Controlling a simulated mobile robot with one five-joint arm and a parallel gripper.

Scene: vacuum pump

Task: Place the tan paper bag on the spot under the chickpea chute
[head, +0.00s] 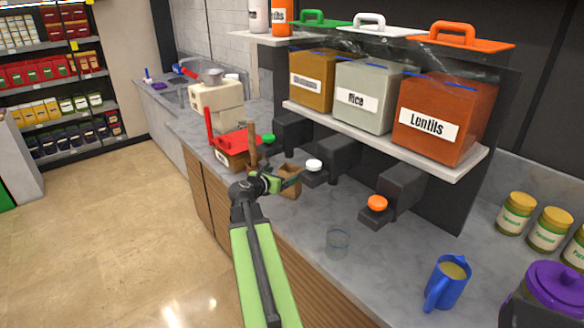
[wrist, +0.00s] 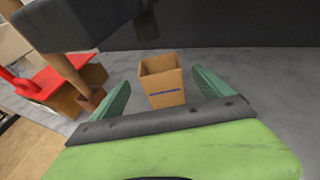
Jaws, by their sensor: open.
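The tan paper bag (head: 289,181) stands upright and open-topped on the grey counter, left of the white-knobbed chute. In the wrist view the bag (wrist: 163,84) has a blue line on its front and appears between my fingers, apparently just beyond their tips. My gripper (head: 284,184) is open, with its green fingers apart in the wrist view (wrist: 161,88). The chickpea chute seems to be the black one (head: 291,131) with a green knob, under the mustard bin (head: 312,80); that bin's label is hard to read. The spot under it is mostly hidden.
The rice chute (head: 338,158) and lentil chute (head: 402,188) overhang the counter.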

